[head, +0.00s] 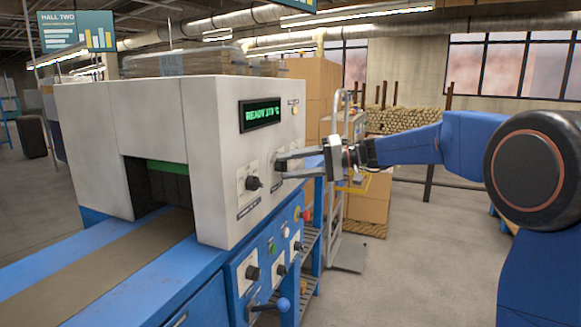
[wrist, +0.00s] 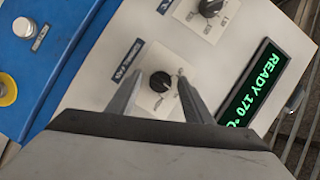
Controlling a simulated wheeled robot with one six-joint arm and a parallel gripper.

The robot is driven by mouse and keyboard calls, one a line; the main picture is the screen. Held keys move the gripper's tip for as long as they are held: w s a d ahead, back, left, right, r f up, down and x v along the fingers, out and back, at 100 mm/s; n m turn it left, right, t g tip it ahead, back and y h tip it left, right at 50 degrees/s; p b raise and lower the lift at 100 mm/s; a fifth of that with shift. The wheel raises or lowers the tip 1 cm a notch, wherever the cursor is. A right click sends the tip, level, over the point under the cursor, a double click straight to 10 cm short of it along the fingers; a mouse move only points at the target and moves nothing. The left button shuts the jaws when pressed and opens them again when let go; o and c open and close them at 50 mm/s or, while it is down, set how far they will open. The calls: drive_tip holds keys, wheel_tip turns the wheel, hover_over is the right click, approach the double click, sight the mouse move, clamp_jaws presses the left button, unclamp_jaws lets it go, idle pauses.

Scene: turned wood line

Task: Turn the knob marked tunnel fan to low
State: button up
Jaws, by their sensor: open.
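A round black knob (wrist: 160,82) on a white plate stands between the fingertips of my gripper (wrist: 160,76) in the wrist view. The fingers are open, one on each side of it; I cannot tell whether they touch it. A label (wrist: 130,61) sits beside its plate, but its words are too small to read surely.
A green-lettered display (head: 261,114) reading READY 170 °C sits above the knobs. Below, the blue panel (head: 243,271) carries more knobs, a green button and a red button (head: 307,215). A hand truck (head: 345,220) and cartons stand behind my gripper.

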drive_tip(key=d+r, duration=0.3)
drive_tip(key=d, duration=1.4)
drive_tip(key=shift+w, duration=0.1)
drive_tip(key=s+d+f+m+h, duration=0.1)
drive_tip(key=s+f+h, duration=0.25)
drive_tip(key=s, duration=0.35)
drive_tip(key=s+f+m+t+h, duration=0.1)
drive_tip(key=s+f+h, duration=0.1)
drive_tip(key=s+f, duration=0.4)
drive_tip(key=s+d+f+m+h, duration=0.1)
drive_tip(key=s+f+h, duration=0.15)
drive_tip(key=s, duration=0.55)
drive_tip(key=s+d+f+m+t+h, duration=0.1)
drive_tip(key=s+d+f+t+h, duration=0.1)
drive_tip(key=s+d+f+h, duration=0.2)
drive_tip(key=s+d+f+t+h, duration=0.1)
drive_tip(key=s+d+f+h, duration=0.3)
drive_tip(key=s+d+f, duration=0.5)
drive_tip(key=s+f, duration=0.3)
drive_tip(key=s, duration=0.3)
drive_tip(key=shift+s+m+t, duration=0.25)
drive_tip(key=shift+m+t, duration=0.15)
